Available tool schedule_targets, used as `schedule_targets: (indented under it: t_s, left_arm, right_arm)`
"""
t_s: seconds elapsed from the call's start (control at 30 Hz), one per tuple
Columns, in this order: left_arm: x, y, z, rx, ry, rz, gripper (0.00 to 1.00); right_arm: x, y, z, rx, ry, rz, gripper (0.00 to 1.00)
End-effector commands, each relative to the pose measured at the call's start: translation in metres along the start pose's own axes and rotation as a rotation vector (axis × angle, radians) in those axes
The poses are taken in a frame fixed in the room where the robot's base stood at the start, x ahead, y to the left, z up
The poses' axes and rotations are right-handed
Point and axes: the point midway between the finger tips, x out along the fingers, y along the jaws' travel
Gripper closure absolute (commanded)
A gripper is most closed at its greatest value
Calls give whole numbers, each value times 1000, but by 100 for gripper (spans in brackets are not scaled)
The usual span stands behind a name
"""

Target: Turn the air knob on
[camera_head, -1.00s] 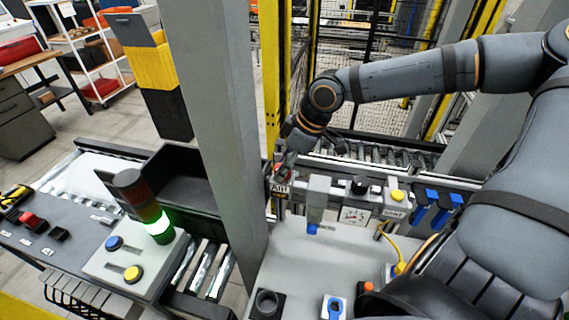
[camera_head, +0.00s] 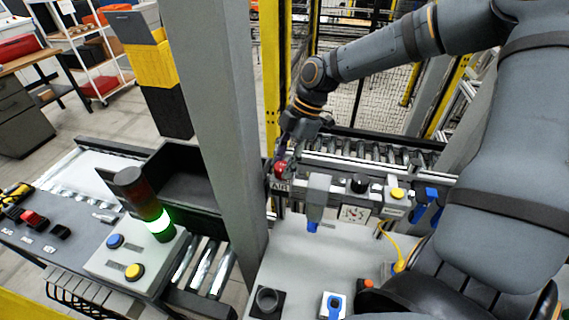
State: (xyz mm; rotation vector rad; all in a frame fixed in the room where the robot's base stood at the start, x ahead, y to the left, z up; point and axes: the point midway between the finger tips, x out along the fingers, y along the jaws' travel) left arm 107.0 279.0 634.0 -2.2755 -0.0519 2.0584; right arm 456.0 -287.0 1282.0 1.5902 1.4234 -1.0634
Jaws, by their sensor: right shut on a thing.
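The red air knob (camera_head: 281,168) sits above the "AIR" label (camera_head: 279,186) at the left end of the fixture's back rail. My right gripper (camera_head: 281,158) reaches down to the knob from behind and above, with its fingers at the red knob. It is shut on the knob, though the fingers are small and partly dark against the post. Which way the knob is turned is too small to tell. My left gripper is not in view.
A grey post (camera_head: 222,120) stands just left of the knob. Right of it on the rail are a grey block (camera_head: 318,190), a black knob (camera_head: 359,183) and a yellow button (camera_head: 397,193). A roller conveyor (camera_head: 360,157) runs behind. A lit green stack light (camera_head: 158,224) stands at the left.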

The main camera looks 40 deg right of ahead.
Motion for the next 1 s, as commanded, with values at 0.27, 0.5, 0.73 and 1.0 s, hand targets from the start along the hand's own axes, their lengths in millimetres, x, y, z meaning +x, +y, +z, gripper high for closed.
schedule_targets:
  t_s: [0.27, 0.5, 0.73, 1.0]
  left_arm:
    - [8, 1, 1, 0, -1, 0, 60]
    - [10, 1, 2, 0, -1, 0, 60]
    - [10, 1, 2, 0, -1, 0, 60]
    - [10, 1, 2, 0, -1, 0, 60]
  right_arm:
    - [0, 2, 1, -117, -3, -44, 94]
    - [-1, 2, 0, -157, -3, -60, 94]
    - [-1, 2, 0, -162, -3, -62, 94]
    - [-1, 2, 0, -161, -3, -62, 50]
